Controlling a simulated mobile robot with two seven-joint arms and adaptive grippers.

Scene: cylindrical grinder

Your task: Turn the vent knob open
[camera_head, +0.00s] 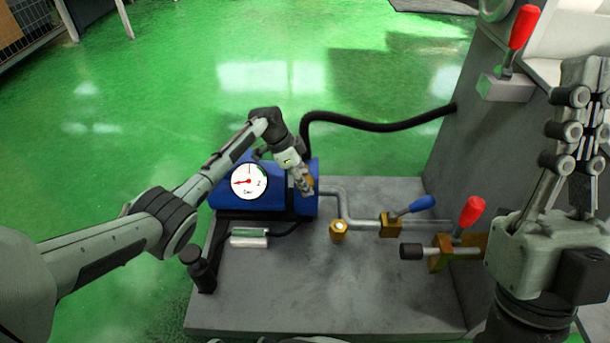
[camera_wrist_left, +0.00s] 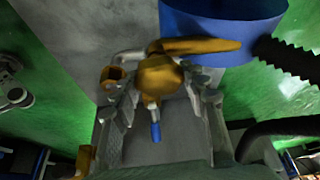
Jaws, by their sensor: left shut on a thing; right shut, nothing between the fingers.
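The vent knob, a brass-coloured knob (camera_wrist_left: 160,75), is in the left wrist view, in front of the blue tank. A wide brass bar (camera_wrist_left: 205,46) shows just behind it. My left gripper (camera_wrist_left: 163,98) is shut on the knob, one finger on each side. In the head view my left gripper (camera_head: 305,186) is at the right end of the blue tank (camera_head: 237,197) and hides most of the knob. My right gripper (camera_head: 587,95) is shut and empty, raised at the right edge and pointing up.
A round white gauge (camera_head: 249,181) faces me on the tank. A pipe leads right past a brass fitting (camera_head: 338,233) to a blue-handled valve (camera_head: 420,205). A black hose (camera_head: 380,124) arcs behind. The grey base plate (camera_head: 300,290) is clear in front.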

